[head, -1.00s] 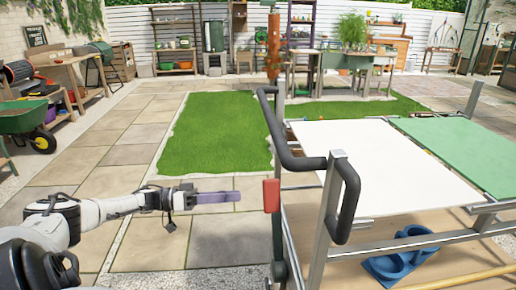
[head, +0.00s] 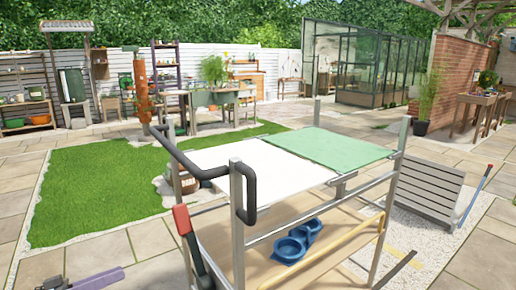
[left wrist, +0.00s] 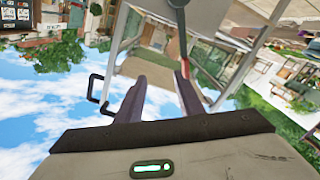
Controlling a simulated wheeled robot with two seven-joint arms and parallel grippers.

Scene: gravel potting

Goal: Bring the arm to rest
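My left gripper (head: 98,281) shows at the bottom left corner of the head view, its purple-grey fingers pointing right, toward the cart. In the left wrist view the gripper's two fingers (left wrist: 160,82) stand apart with nothing held between them. Most of my left arm is out of the head view. My right gripper is in neither view.
A metal-framed cart (head: 238,225) stands right of my left gripper, with a white panel (head: 245,165), a green panel (head: 332,147) and a blue double bowl (head: 297,243) on its lower shelf. A red-handled tool (head: 182,220) hangs at its near side. Grass (head: 95,195) lies beyond.

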